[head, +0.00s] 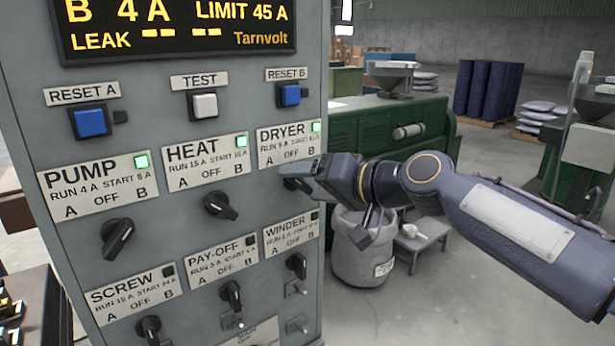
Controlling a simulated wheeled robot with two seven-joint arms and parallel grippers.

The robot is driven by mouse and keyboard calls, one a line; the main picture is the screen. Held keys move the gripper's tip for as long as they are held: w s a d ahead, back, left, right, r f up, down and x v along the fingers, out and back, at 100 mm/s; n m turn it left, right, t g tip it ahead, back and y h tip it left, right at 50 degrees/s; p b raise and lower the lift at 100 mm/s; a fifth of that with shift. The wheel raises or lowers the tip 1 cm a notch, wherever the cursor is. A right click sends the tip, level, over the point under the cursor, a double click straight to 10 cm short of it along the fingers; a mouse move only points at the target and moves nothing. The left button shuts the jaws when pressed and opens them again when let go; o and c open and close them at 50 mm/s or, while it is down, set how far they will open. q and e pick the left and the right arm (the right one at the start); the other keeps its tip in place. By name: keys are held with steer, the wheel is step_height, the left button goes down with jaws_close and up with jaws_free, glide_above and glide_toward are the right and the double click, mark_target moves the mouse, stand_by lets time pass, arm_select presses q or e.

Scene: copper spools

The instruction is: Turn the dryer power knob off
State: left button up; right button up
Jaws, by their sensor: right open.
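The dryer power knob (296,184) is a black rotary knob under the DRYER label (287,143) on the grey panel. The green lamp (316,126) on that label is lit. The knob is mostly hidden by my right gripper (300,168), so its pointing direction cannot be read. My right gripper comes in from the right with its fingers at the knob, open. Whether they touch it cannot be told. My left gripper is not in view.
Beside it are the HEAT knob (220,206) and PUMP knob (118,237), both with lit green lamps. The WINDER knob (297,265), PAY-OFF knob (231,297) and SCREW knob (149,330) sit below. A grey bin (361,264) stands behind my right arm.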

steer(key=shift+w+a+f, duration=0.15)
steer(key=shift+w+a, duration=0.05)
steer(key=shift+a, duration=0.1)
steer(key=c, duration=1)
steer(key=shift+f+m+y+b, duration=0.3)
steer(key=shift+m+b, duration=0.2)
steer(key=shift+b, duration=0.5)
steer(key=m+y+b, duration=0.1)
steer(key=m+b, duration=0.1)
steer(key=b, duration=0.1)
steer(key=shift+d+f+y, duration=0.1)
steer(key=shift+y, duration=0.2)
steer(key=m+y+b, duration=0.1)
steer(key=m+b, duration=0.2)
steer(key=shift+m+b, duration=0.5)
steer(key=shift+b, duration=0.1)
